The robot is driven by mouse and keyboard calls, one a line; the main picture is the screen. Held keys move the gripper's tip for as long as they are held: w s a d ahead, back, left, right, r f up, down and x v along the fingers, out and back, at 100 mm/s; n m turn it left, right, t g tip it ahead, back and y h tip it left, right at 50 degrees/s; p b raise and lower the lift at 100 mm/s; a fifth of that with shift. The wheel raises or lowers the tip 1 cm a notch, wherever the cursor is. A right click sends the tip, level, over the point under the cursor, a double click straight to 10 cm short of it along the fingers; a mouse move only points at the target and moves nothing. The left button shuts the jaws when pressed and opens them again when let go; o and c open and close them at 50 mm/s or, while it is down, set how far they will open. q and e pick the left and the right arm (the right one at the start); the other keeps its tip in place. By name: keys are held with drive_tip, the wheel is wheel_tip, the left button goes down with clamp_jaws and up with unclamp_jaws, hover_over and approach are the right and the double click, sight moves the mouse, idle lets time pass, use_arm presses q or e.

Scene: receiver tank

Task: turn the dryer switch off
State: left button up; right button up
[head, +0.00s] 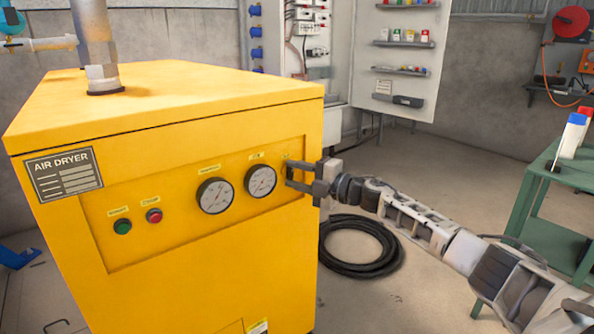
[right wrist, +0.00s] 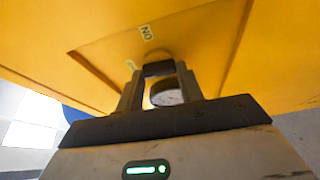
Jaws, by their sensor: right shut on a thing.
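The yellow air dryer (head: 200,105) fills the left of the head view. Its front panel (head: 120,205) has a green button (head: 122,227), a red button (head: 154,216) and two round gauges (head: 215,196) (head: 261,180). My right gripper (head: 289,172) is at the panel's right end, beside the right gauge. In the right wrist view, its fingers (right wrist: 158,75) are shut on a dark piece, the dryer switch (right wrist: 158,68), under an upside-down "ON" label (right wrist: 147,33). The fingers hide most of the switch, so its exact turn cannot be told. My left gripper is not in view.
A metal pipe (head: 98,50) rises from the dryer's top. A coiled black hose (head: 360,246) lies on the floor right of the dryer, below my right arm. A green table (head: 555,210) stands at the right. An open electrical cabinet (head: 405,55) is behind.

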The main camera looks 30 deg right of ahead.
drive_tip(key=shift+n, duration=0.3)
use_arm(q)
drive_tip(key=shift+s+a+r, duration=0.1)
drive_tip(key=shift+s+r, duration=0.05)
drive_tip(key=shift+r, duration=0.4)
use_arm(e)
drive_tip(key=o, duration=0.7)
